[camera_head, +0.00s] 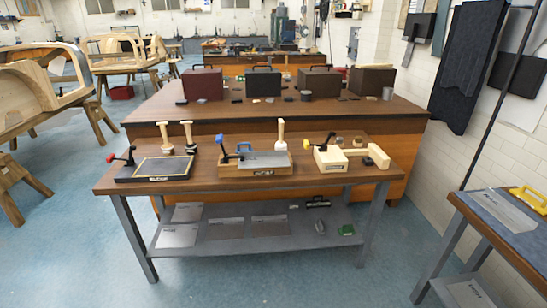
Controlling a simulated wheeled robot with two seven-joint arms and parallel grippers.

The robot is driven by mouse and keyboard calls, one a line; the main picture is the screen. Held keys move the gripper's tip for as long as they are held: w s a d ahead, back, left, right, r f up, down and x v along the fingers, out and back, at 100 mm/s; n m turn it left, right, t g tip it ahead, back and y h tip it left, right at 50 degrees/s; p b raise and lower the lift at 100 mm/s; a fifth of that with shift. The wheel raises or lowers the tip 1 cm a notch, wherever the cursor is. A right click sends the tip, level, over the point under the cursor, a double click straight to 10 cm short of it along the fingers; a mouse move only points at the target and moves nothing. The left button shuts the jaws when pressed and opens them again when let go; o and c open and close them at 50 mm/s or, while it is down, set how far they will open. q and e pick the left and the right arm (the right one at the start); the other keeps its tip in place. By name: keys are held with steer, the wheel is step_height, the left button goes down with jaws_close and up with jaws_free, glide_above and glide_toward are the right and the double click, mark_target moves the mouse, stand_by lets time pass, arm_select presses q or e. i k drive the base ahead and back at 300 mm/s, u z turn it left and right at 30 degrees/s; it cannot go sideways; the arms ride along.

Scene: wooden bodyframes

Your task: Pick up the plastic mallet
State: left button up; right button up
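Several upright tools with pale wooden handles stand on the near wooden table (225,184). Two are at its left: one handle (164,134), and beside it another (189,132) above a pale head (192,149). A third handle (280,130) rises behind the middle fixture, over a whitish head. A light wooden mallet (378,155) lies at the right, its handle toward a pale block (330,158). I cannot tell for certain which one is the plastic mallet. Neither of my grippers is in view.
A black-framed board (160,169) and a wooden fixture with a metal plate (258,161) sit along the near table. A grey lower shelf (275,240) holds flat plates. A larger table with boxes (203,84) stands behind. A bench (500,212) is at right. The blue floor in front is clear.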

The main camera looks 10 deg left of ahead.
mark_target(280, 145)
steer(key=z, duration=1.15)
steer(key=i, duration=1.65)
steer(key=u, duration=0.85)
steer(key=i, duration=0.65)
steer(key=u, duration=0.7)
